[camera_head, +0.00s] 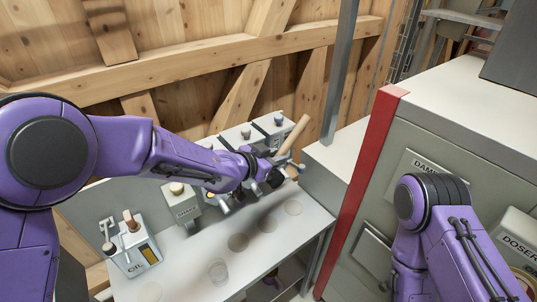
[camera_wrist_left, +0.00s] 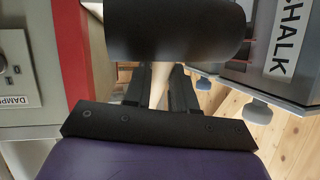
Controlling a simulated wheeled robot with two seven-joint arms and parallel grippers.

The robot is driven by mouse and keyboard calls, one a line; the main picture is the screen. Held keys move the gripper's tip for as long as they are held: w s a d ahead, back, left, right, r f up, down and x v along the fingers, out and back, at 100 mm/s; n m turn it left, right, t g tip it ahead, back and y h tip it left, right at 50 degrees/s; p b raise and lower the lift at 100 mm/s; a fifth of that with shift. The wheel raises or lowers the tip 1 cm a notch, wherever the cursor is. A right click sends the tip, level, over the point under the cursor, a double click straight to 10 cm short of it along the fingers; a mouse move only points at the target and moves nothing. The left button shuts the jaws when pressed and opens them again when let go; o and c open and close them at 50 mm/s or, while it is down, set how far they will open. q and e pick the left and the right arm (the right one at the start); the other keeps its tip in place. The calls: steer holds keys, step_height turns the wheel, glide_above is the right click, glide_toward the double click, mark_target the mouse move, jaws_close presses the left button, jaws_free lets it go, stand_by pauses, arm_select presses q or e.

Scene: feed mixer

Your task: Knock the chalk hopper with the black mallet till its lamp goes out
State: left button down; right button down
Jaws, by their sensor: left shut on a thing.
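My left gripper (camera_head: 272,166) is shut on the black mallet, above the back of the white bench. The mallet's pale wooden handle (camera_head: 293,136) sticks up and to the right from the jaws. In the left wrist view its black cylindrical head (camera_wrist_left: 180,30) spans the top, beyond the two fingers (camera_wrist_left: 160,88). The chalk hopper (camera_wrist_left: 240,75), grey with a CHALK label, is at the right of that view, close beside the mallet head; I cannot tell if they touch. In the head view my arm partly covers the hopper row, and I cannot make out the chalk lamp. My right gripper is out of view.
A grey post (camera_head: 340,75) rises behind. A grey cabinet with a red edge (camera_head: 365,170) bounds the right. The bench front is mostly free.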

arm_select(q)
steer(key=shift+s+d+r, duration=0.15)
stand_by(0.3)
steer(key=shift+w+a+r+p, duration=0.15)
steer(key=shift+w+a+p, duration=0.1)
steer(key=shift+w+p, duration=0.1)
steer(key=w+a+p, duration=0.2)
steer(key=shift+w+r, duration=0.2)
steer(key=shift+w, duration=0.2)
steer(key=shift+w+a+f, duration=0.1)
steer(key=shift+f, duration=0.25)
steer(key=s+d, duration=0.1)
steer(key=s+d+b, duration=0.1)
steer(key=s, duration=0.1)
steer(key=shift+s+d, duration=0.2)
steer(key=shift+d, duration=0.1)
